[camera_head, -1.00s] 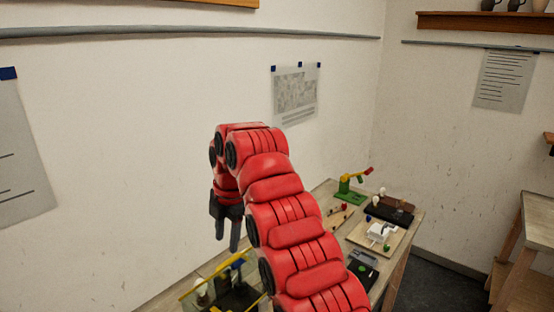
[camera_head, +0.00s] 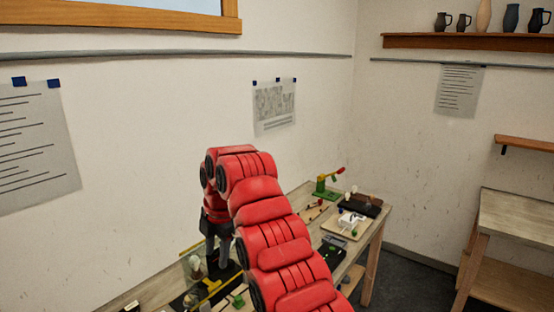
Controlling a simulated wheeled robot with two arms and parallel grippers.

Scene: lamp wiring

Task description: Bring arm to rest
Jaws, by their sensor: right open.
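My right arm, red and segmented, rises from the bottom centre and bends over at the top. Its gripper (camera_head: 217,262) points down at the arm's far end, open, with its two grey fingers apart. Nothing shows between the fingers. It is over the left part of the workbench, in front of or beside a board with a yellow bar (camera_head: 212,288); I cannot tell whether it touches anything there. My left gripper is not in view.
The wooden workbench (camera_head: 362,262) holds a green, yellow and red device (camera_head: 326,186), a white block on a pale board (camera_head: 350,219) and a black tray (camera_head: 362,205). A second wooden table (camera_head: 515,215) stands at the right. White walls close off the back.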

